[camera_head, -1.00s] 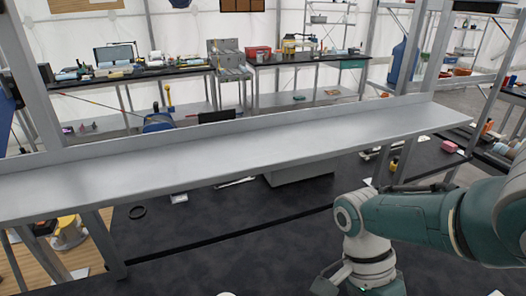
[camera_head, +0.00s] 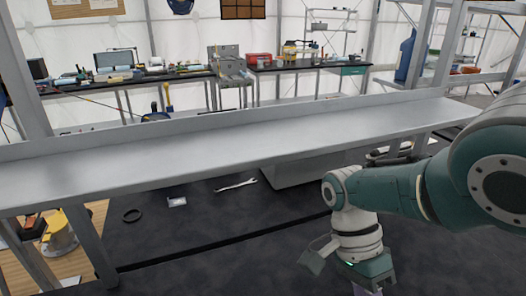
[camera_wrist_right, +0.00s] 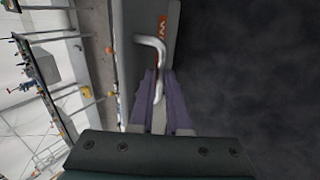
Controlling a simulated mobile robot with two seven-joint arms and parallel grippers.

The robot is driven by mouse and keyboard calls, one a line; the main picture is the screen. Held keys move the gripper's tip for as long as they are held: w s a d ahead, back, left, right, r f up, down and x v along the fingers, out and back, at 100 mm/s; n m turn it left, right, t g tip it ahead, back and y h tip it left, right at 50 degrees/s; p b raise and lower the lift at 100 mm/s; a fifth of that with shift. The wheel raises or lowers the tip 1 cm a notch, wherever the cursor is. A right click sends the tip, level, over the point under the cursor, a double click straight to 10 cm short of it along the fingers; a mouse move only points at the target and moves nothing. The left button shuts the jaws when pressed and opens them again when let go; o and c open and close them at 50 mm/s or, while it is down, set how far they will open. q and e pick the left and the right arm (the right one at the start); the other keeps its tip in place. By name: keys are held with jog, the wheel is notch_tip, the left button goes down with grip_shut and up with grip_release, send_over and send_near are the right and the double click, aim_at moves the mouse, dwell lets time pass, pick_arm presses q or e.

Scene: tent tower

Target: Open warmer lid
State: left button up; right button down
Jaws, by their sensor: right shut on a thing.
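In the right wrist view, my right gripper (camera_wrist_right: 160,88) has its purple fingers closed on a pale bent handle (camera_wrist_right: 152,42). The handle stands against a grey panel of the warmer (camera_wrist_right: 136,22), which carries an orange label with white letters, only partly readable. In the head view, my right arm comes in from the right and its hand is at the lower middle right, pointing down. The held handle cannot be made out there, and I cannot see how far the lid is tilted. My left gripper is not in view.
A long grey shelf (camera_head: 230,145) crosses the head view above the dark worktop (camera_head: 190,235). A grey box (camera_head: 295,172) sits beneath it. A wrench (camera_head: 236,186), a black ring (camera_head: 132,215) and a small pale item (camera_head: 176,202) lie on the worktop. Cluttered benches stand behind.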

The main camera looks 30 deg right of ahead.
jog(key=shift+s+f, duration=0.1)
jog(key=c, duration=0.9)
grip_release()
jog(key=shift+a, duration=0.1)
jog(key=p+v, duration=0.1)
jog(key=v, duration=0.9)
